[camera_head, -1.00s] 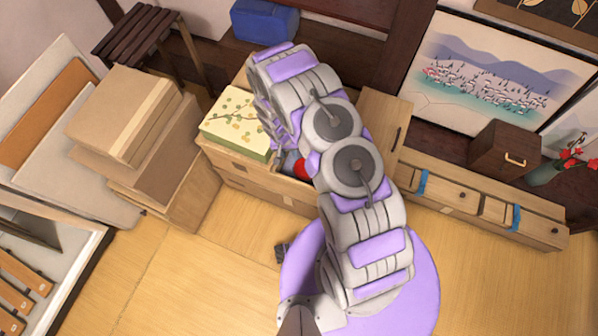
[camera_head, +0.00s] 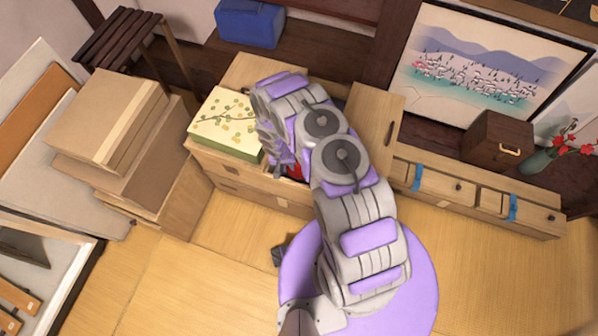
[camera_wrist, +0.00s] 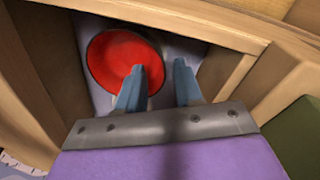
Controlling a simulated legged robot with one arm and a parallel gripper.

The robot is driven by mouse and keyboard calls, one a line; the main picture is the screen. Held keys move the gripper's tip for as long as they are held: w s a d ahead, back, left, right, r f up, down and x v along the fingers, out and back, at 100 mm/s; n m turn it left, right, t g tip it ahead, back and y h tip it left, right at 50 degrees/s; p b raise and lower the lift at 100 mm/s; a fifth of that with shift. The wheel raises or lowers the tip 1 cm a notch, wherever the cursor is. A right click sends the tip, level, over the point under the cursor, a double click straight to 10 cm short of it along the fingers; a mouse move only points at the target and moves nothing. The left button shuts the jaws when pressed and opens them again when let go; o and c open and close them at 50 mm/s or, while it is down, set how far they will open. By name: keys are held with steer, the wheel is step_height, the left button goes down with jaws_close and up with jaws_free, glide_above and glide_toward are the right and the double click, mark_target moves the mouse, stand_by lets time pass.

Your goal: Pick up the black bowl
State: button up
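The bowl (camera_wrist: 108,60) shows a red inside and a thin dark rim in the wrist view. It sits in an open compartment of the wooden cabinet (camera_head: 240,180), on a pale grey bottom. In the head view only a small red patch of it (camera_head: 296,171) shows beside my arm. My gripper (camera_wrist: 159,66) is open, with two blue-grey fingers pointing into the compartment. The left finger overlaps the bowl's red inside and the right finger appears beyond its right rim. I cannot tell how deep the fingertips are. Nothing is held.
Wooden walls (camera_wrist: 222,73) of the compartment stand close around my gripper. A yellow floral box (camera_head: 226,123) sits on the cabinet to the left. Stacked cardboard boxes (camera_head: 110,115) stand further left, and a low drawer unit (camera_head: 440,183) to the right. The tatami floor in front is mostly clear.

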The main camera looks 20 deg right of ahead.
mark_target(299, 171)
steer(key=f, duration=0.2)
steer(key=f+b, duration=0.1)
steer(key=f, duration=0.1)
steer(key=shift+d+f, duration=0.2)
steer(key=shift+f, duration=0.05)
steer(key=shift+r, duration=0.1)
jaws_close()
